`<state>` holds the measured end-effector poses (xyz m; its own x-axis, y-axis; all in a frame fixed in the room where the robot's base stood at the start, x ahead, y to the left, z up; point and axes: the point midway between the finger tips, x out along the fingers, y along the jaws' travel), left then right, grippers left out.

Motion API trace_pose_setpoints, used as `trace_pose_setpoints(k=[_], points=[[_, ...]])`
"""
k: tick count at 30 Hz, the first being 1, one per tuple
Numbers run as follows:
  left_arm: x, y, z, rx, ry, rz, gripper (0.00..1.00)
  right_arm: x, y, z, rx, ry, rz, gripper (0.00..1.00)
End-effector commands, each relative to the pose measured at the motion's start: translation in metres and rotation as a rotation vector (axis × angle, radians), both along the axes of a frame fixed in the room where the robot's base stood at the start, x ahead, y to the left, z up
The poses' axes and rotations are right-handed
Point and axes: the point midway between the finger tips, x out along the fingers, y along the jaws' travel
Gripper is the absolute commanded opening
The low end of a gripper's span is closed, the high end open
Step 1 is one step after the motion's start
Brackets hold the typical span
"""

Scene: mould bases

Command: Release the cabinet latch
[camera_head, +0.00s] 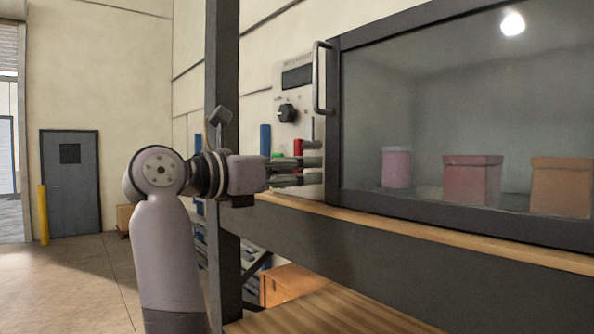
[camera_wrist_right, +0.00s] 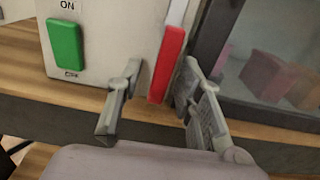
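The cabinet (camera_head: 460,225) has a dark-framed glass door. The cabinet latch looks to be the upright red-ended lever (camera_wrist_right: 167,65) on the panel beside the door; its red end (camera_head: 298,147) also shows in the head view. My right gripper (camera_wrist_right: 160,78) is open, with one finger on each side of the red end in the wrist view. The left finger stands apart from it; the right finger is close, and I cannot tell whether it touches. In the head view the right gripper (camera_head: 297,172) reaches the panel just below the red end. My left gripper is not in view.
The panel carries a black knob (camera_head: 287,112) and a green ON button (camera_wrist_right: 65,44). A vertical door handle (camera_head: 319,78) stands out above the gripper. A wooden ledge (camera_head: 420,222) runs below the door. Several coloured boxes (camera_head: 473,180) sit behind the glass. A dark post (camera_head: 222,80) stands near my arm.

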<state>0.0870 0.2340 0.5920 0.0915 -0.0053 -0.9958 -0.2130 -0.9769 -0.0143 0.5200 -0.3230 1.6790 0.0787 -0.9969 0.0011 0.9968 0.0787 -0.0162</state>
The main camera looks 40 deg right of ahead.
Motion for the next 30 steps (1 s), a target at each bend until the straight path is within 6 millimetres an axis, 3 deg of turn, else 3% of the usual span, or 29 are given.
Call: trace_pose_setpoints(k=[8, 21, 30], points=[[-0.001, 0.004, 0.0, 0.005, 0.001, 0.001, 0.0, 0.0, 0.0, 0.01, 0.001, -0.003, -0.001, 0.33], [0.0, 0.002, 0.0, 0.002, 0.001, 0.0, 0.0, 0.0, 0.0, 0.087, 0.0, 0.0, 0.0, 0.33], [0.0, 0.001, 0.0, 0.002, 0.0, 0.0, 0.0, 0.0, 0.0, 0.1, 0.0, 0.001, 0.0, 0.33]])
